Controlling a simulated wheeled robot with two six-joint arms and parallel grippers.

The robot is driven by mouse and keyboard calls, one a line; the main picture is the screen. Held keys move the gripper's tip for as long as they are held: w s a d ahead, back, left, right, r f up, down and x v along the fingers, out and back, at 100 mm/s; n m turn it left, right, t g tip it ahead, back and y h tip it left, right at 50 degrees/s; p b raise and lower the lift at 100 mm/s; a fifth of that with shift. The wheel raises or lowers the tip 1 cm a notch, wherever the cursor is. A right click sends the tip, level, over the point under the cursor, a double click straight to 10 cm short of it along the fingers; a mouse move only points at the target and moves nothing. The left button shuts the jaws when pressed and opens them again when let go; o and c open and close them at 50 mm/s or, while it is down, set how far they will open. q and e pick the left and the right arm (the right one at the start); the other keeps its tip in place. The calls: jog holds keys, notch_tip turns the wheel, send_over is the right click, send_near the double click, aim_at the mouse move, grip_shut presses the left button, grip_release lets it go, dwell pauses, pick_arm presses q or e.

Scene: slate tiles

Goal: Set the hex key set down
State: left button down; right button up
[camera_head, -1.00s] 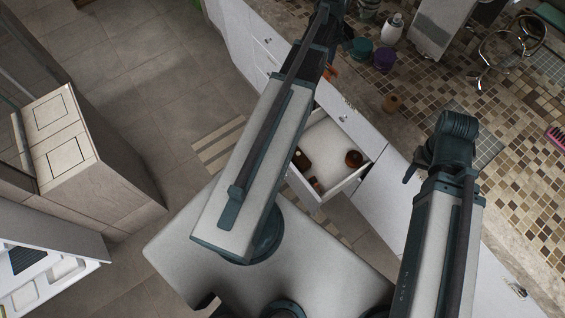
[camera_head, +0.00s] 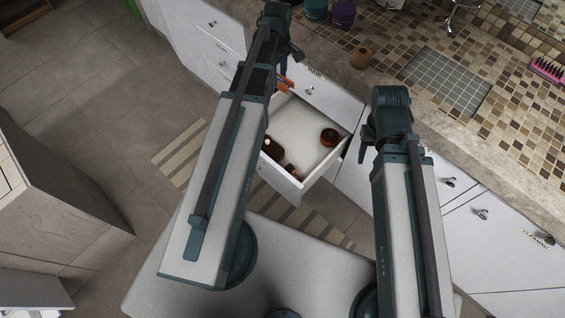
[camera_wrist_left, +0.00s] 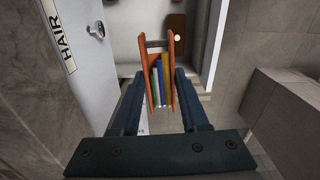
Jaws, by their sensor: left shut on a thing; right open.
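The hex key set, an orange holder with several coloured keys (camera_wrist_left: 161,85), is between the fingers of my left gripper (camera_wrist_left: 160,100) in the left wrist view. In the head view its orange part (camera_head: 286,84) shows just below my left gripper (camera_head: 288,66), at the back left of the open drawer (camera_head: 326,168). The left gripper is shut on the set. I cannot tell its height above the drawer. My right gripper (camera_head: 367,147) is open, right of the drawer; its fingers are partly hidden by the arm.
The drawer holds a round brown jar (camera_head: 329,138), a dark brown bottle (camera_head: 273,148) and a small item at the front. Its middle is bare. A HAIR label (camera_wrist_left: 58,35) marks the cabinet front.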

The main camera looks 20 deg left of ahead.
pick_arm(q)
jog(key=b, duration=2.6)
send_over(304, 156)
notch_tip(304, 156, down, 28)
jog(key=shift+m, duration=0.4)
jog(key=shift+f, duration=0.15)
notch_tip(304, 156, down, 6)
jog(key=b, duration=0.6)
jog(key=shift+f, duration=0.1)
jog(key=shift+f, duration=0.1)
notch_tip(304, 156, down, 4)
jog(key=b, duration=0.4)
jog(key=shift+r, duration=0.25)
jog(key=shift+f, duration=0.15)
jog(key=shift+c, duration=2.1)
grip_release()
